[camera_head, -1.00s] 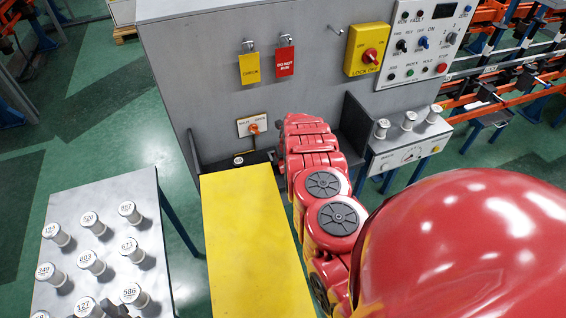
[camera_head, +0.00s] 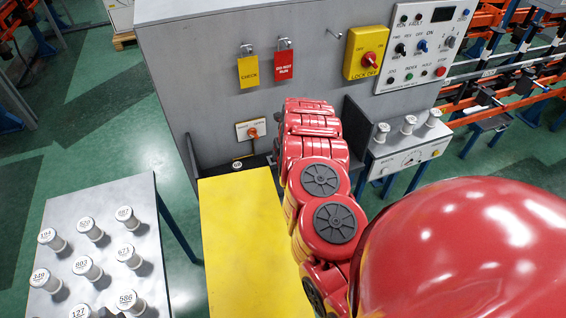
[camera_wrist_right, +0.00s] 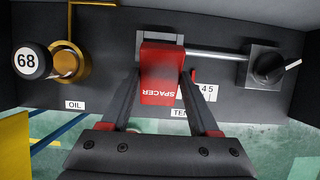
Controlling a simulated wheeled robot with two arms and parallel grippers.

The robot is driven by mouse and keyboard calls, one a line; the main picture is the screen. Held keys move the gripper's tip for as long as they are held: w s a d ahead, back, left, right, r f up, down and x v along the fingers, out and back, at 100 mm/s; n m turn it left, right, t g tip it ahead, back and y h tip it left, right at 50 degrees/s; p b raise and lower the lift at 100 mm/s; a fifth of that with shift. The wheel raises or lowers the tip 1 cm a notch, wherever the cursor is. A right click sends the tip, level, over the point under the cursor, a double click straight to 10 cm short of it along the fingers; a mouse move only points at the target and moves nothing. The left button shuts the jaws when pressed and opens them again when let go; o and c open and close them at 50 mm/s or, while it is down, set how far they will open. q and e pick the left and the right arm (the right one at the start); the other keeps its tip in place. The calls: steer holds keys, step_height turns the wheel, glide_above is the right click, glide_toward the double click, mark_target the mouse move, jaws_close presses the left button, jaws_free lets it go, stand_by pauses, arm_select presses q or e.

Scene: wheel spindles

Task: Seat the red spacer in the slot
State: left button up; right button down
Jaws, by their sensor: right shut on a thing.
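The red spacer (camera_wrist_right: 160,88), lettered SPACER, is a small block in the right wrist view. My right gripper (camera_wrist_right: 161,78) is shut on it, with one dark finger on each side. The spacer's far end overlaps a pale grey bracket (camera_wrist_right: 141,43) on the dark panel, beside a metal rod (camera_wrist_right: 215,54). The bracket is likely the slot, but the spacer covers its opening, and I cannot tell how far in the spacer is. In the head view my red right arm hides the gripper and spacer. My left gripper is not in view.
A black-capped spindle marked 68 (camera_wrist_right: 29,61) and a brass fitting (camera_wrist_right: 68,64) are left of the spacer. A dark block with a lever (camera_wrist_right: 268,64) is right. The yellow surface (camera_head: 240,240) is clear. A table (camera_head: 150,200) holds several numbered spools.

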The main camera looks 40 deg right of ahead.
steer(key=shift+r, duration=2.6)
step_height(320, 180, down, 5)
steer(key=shift+s+f, duration=0.1)
steer(key=shift+f, duration=0.1)
steer(key=shift+d+f+p, duration=0.1)
steer(key=shift+f+p, duration=0.2)
steer(key=shift+f, duration=1.8)
steer(key=shift+a, duration=0.2)
steer(key=shift+f, duration=0.25)
steer(key=shift+c, duration=0.6)
jaws_free()
steer(key=shift+r, duration=0.1)
